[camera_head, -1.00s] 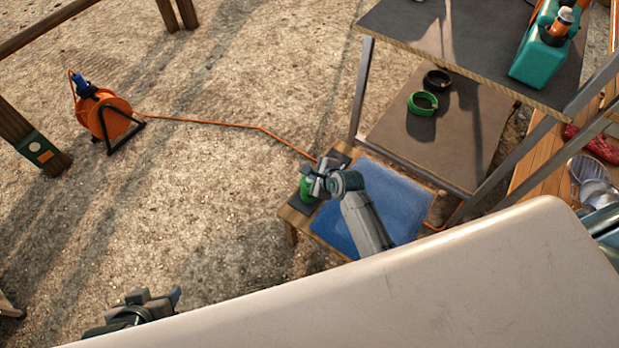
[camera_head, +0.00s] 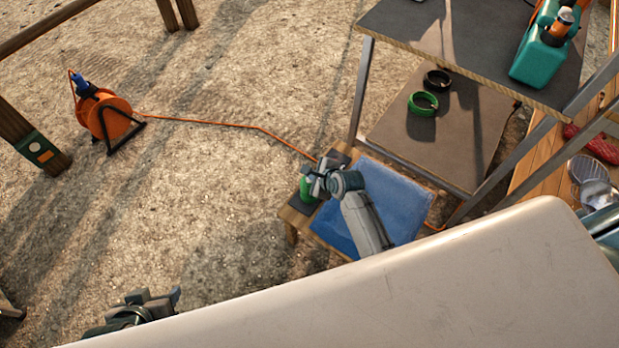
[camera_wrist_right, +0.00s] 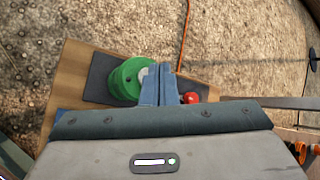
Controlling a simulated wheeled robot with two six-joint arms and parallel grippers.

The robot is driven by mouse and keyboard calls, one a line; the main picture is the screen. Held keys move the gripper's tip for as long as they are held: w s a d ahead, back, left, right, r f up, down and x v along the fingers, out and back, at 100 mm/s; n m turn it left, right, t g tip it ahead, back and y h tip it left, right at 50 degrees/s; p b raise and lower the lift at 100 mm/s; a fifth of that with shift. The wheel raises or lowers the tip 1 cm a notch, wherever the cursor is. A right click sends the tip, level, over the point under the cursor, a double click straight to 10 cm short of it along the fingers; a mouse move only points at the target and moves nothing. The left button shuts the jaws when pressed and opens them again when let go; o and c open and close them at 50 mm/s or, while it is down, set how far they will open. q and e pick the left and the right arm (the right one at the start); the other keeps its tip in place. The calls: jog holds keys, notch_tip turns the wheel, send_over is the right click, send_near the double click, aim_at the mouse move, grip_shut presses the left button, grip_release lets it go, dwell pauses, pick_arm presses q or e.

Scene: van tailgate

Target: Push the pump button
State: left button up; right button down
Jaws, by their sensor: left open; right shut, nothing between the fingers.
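In the right wrist view, a green round body (camera_wrist_right: 126,78) with a pale spot stands on a dark pad on a small wooden table. My right gripper (camera_wrist_right: 158,70) is shut and empty, its fingertips over that body's right side and hiding part of it. A red round knob (camera_wrist_right: 190,98) shows just right of the fingers. I cannot tell which part is the pump button, or whether the fingers touch anything. In the head view the right gripper (camera_head: 318,184) covers much of the green body (camera_head: 306,190). My left gripper (camera_head: 160,300) is open and empty at the bottom left.
The small table has a blue mat (camera_head: 402,196). A shelf rack with a green ring (camera_head: 423,104), a black ring (camera_head: 437,80) and a teal can (camera_head: 545,52) stands behind right. An orange cable runs to a reel (camera_head: 108,120). A pale panel (camera_head: 400,295) fills the foreground.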

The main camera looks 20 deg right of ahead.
jog(key=shift+f, duration=0.15)
jog(key=shift+f, duration=0.3)
dwell(0.3)
